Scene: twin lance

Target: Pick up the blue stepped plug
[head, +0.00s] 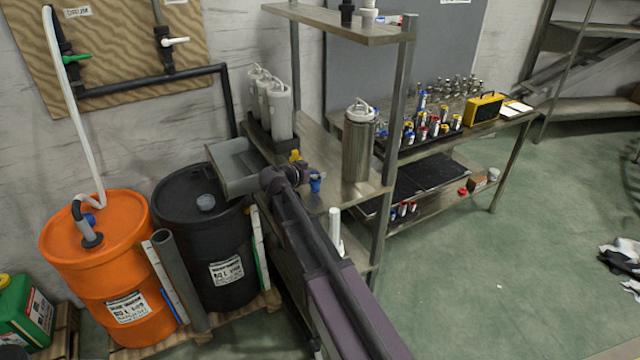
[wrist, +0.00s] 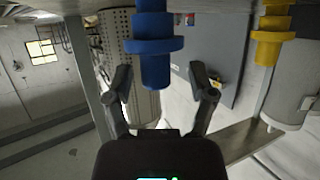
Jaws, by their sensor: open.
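The blue stepped plug (head: 315,183) stands on the metal bench beside the end of my arm in the head view. In the wrist view the blue plug (wrist: 154,46) comes down from the top edge, with a wide collar and a narrower end. My gripper (wrist: 162,72) is open, with one finger on each side of the plug's narrow end and visible gaps to both. In the head view my gripper (head: 299,171) is small and partly hidden by my arm. The yellow plug (head: 295,156) stands just behind it and also shows at the right of the wrist view (wrist: 271,36).
A grey bin (head: 232,172) lies left of my gripper. White-topped cylinders (head: 278,108) stand behind, and a steel canister (head: 359,140) stands to the right. A shelf post (head: 391,100) rises beyond it. Orange (head: 100,235) and black drums (head: 203,245) stand at left.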

